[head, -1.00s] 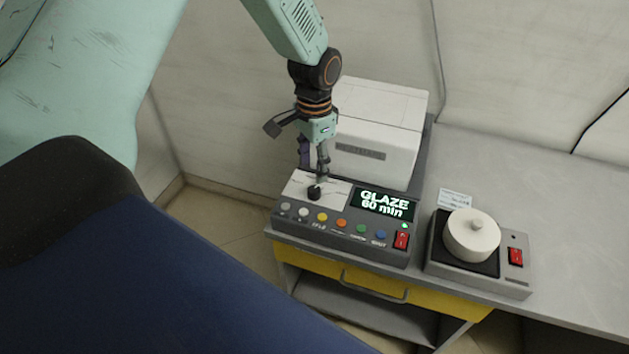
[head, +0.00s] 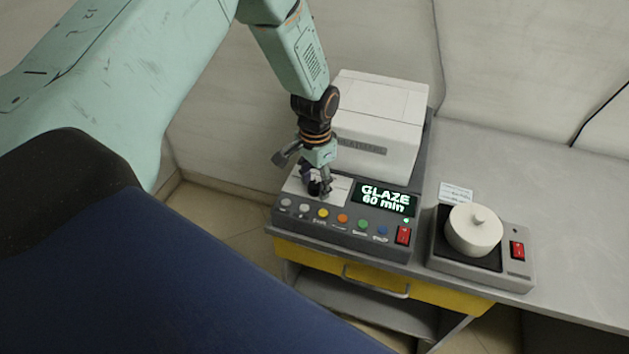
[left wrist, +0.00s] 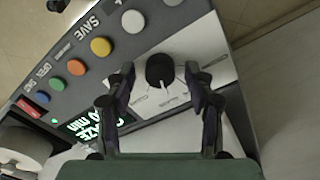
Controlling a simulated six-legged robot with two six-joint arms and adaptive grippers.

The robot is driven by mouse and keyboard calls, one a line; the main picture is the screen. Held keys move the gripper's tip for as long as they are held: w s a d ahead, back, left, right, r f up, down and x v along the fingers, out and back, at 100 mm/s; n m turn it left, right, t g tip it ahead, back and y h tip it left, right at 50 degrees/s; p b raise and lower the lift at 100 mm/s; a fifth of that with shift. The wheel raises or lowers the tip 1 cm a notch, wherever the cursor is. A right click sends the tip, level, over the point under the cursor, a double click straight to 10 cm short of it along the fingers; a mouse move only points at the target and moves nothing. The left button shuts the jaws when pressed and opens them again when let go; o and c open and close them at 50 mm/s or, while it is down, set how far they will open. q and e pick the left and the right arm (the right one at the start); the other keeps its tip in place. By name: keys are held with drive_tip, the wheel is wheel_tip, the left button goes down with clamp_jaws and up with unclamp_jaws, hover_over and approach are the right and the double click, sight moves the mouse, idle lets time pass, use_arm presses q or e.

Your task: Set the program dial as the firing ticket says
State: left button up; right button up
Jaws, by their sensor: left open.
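The black program dial (head: 315,188) sits on a white plate on the grey control panel (head: 340,236). In the left wrist view the dial (left wrist: 160,70) shows a pale pointer line and stands between the fingertips. My left gripper (head: 318,187) is open around the dial; in the left wrist view its fingers (left wrist: 160,84) are apart on either side, with no clear contact. The lit display (head: 384,199) reads "GLAZE 60 min". A small paper card (head: 456,193), perhaps the firing ticket, lies behind the hot plate; its writing is too small to read. My right gripper is not in view.
Several coloured buttons and a red switch (head: 403,235) line the panel's front. A white boxy unit (head: 375,120) stands behind it. A hot plate (head: 437,262) with a white lidded pot (head: 474,231) stands to the right. The grey counter (head: 560,200) is clear farther right.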

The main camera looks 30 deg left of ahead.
use_arm(q)
drive_tip(key=shift+d+r, duration=0.1)
drive_tip(key=shift+d, duration=0.1)
drive_tip(key=shift+s+a, duration=0.1)
drive_tip(key=shift+a, duration=0.35)
drive_tip(key=c, duration=0.3)
drive_tip(key=shift+d, duration=0.3)
drive_tip(key=c, duration=0.5)
drive_tip(key=shift+a, duration=0.1)
clamp_jaws()
drive_tip(key=shift+m, duration=0.4)
drive_tip(key=o, duration=0.8)
unclamp_jaws()
